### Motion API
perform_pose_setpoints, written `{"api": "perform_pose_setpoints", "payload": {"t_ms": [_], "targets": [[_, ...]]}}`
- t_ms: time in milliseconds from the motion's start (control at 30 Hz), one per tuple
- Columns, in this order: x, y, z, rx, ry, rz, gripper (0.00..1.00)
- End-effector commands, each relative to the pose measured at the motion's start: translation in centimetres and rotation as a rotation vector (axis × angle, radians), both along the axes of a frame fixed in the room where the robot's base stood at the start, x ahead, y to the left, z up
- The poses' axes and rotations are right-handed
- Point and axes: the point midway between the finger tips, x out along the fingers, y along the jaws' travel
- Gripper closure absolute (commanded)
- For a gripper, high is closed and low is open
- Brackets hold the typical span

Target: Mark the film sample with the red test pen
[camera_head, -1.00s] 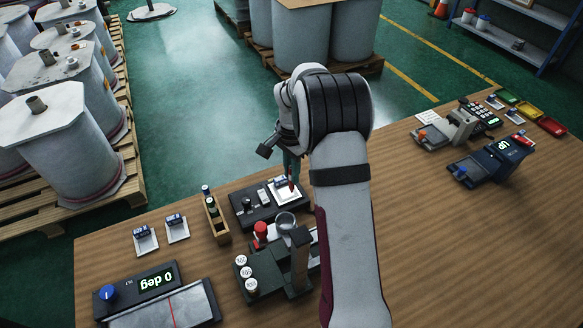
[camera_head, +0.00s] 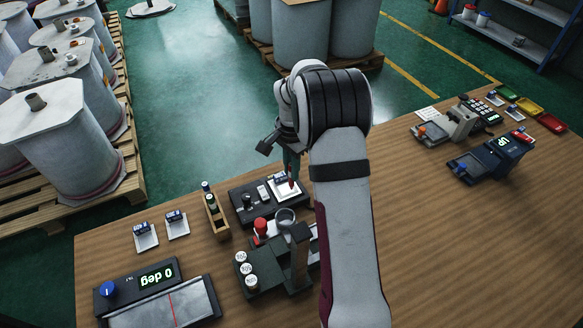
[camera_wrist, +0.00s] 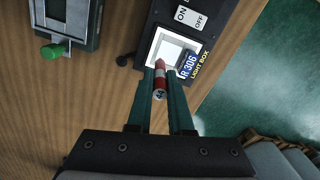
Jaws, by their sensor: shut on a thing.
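My gripper (camera_wrist: 161,88) is shut on a red and white test pen (camera_wrist: 160,70), end on in the wrist view; its red body also shows in the head view (camera_head: 291,184). The pen's tip is over the pale square film sample (camera_wrist: 168,47) on the light box (camera_wrist: 183,22). I cannot tell whether the tip touches the film. The sample carries a blue tag marked R306 (camera_wrist: 188,66). In the head view the light box (camera_head: 244,214) stands near the table's far edge, and my arm hides part of the area right of it.
A wooden pen rack (camera_head: 218,229) stands left of the light box. Two tagged samples lie farther left. A dark fixture with white-capped vials (camera_head: 245,268) and a red-capped item is in front. The right middle of the table is clear.

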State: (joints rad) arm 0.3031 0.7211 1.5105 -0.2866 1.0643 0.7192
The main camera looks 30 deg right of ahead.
Motion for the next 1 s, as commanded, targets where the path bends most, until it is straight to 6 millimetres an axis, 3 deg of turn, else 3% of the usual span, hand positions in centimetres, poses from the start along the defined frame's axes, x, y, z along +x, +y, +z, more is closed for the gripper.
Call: {"api": "perform_pose_setpoints", "payload": {"t_ms": [1000], "targets": [[-0.02,0.58,-0.43,0.001,0.001,0.0,1.0]]}}
